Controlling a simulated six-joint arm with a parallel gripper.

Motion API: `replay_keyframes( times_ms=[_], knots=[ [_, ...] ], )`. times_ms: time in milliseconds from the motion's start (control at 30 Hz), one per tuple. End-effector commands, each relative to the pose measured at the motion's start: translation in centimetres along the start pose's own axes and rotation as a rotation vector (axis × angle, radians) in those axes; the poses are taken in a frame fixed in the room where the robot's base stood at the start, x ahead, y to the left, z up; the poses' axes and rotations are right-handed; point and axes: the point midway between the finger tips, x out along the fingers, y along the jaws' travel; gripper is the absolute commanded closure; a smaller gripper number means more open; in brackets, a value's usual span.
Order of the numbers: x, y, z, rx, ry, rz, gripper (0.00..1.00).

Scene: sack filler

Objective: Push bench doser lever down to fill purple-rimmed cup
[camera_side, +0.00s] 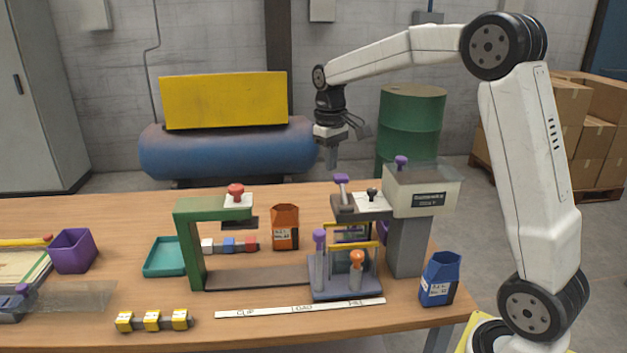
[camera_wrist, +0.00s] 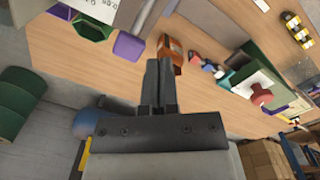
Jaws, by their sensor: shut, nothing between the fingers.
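The bench doser (camera_side: 408,240) stands on the bench's right half, with a clear hopper labelled "Gommets only" (camera_side: 428,198). A purple-topped lever (camera_side: 341,179) rises at its left end. My gripper (camera_side: 332,165) is shut and empty, just above this lever; I cannot tell whether it touches. In the wrist view my closed fingers (camera_wrist: 158,68) point at the bench. Below the doser head is a blue fixture (camera_side: 345,291) with yellow bars. A purple edge (camera_side: 352,232) shows there, partly hidden; I cannot tell whether it is the cup's rim.
A green press with a red knob (camera_side: 236,191) stands left of the doser. An orange bin (camera_side: 285,228) is behind, and a blue bin (camera_side: 440,279) is at the right edge. Yellow blocks (camera_side: 152,321) lie in front. A teal tray (camera_side: 165,257) and purple bin (camera_side: 73,251) are left.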

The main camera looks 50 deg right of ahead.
Motion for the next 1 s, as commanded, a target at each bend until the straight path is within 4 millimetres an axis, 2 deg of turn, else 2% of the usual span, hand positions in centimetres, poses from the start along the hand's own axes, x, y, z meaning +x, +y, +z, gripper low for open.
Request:
replay_keyframes(
  times_ms=[200, 400, 1000],
  knots=[
    [-2.5, 2.4, -0.9, 0.020, -0.038, -0.006, 1.00],
    [-4.0, 3.7, -1.2, 0.031, -0.060, -0.011, 1.00],
    [-4.3, 4.0, -1.2, 0.033, -0.067, -0.013, 1.00]
  ],
)
